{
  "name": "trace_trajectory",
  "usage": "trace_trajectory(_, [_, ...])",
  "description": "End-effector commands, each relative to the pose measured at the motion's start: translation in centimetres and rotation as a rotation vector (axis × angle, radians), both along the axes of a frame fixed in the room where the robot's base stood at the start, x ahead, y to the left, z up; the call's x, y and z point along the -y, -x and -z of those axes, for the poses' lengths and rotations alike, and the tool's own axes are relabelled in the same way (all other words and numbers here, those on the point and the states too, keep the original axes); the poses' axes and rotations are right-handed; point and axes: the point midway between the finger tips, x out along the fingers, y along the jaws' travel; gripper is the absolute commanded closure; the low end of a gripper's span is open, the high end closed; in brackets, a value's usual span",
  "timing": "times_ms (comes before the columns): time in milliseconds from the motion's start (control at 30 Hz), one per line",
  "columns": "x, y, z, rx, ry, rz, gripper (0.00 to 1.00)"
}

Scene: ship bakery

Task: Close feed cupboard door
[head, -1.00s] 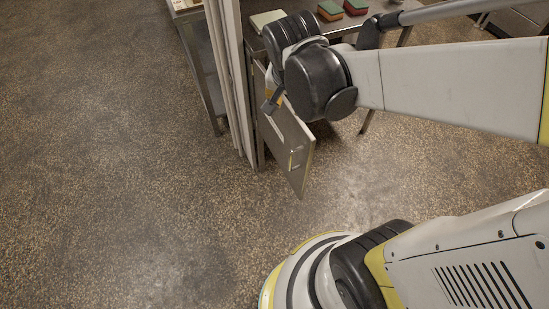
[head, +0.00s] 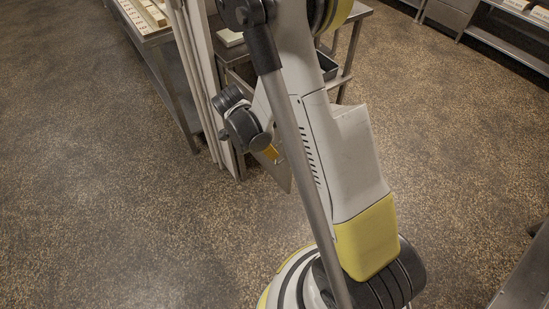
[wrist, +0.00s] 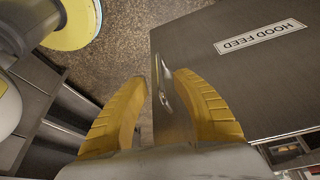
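The feed cupboard door (head: 284,178) is a grey metal panel, mostly hidden behind my arm in the head view. In the wrist view, a grey panel with a bright metal handle (wrist: 166,92) shows between my fingers, seen at a steep slant. My gripper (wrist: 161,80) has two yellow fingers spread apart with a gap between them. The right finger overlaps the grey panel in the picture; I cannot tell whether it touches. In the head view my gripper (head: 271,152) is small, beside the door's top. A broad grey surface labelled "HOOD FEED" (wrist: 262,37) fills the wrist view's right.
Tall pale panels (head: 196,75) stand left of the cupboard. A metal counter (head: 525,275) is at the lower right. The speckled floor (head: 110,210) on the left is clear.

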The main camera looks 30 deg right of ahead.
Motion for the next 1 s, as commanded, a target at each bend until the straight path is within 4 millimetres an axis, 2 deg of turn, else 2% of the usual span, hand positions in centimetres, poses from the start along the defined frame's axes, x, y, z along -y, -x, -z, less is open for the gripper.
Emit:
trace_trajectory(33, [0.4, 0.1, 1.4, 0.001, 0.0, 0.002, 0.68])
trace_trajectory(100, [0.9, 0.1, 2.6, 0.001, 0.0, 0.001, 0.68])
trace_trajectory(300, [1.8, 0.2, 4.7, 0.001, 0.0, 0.0, 0.68])
trace_trajectory(667, [2.1, 0.3, 5.0, 0.0, 0.0, -0.002, 0.68])
trace_trajectory(800, [2.1, 0.3, 5.0, 0.0, 0.0, -0.002, 1.0])
trace_trajectory(1000, [2.1, 0.3, 5.0, 0.0, 0.0, -0.002, 1.0])
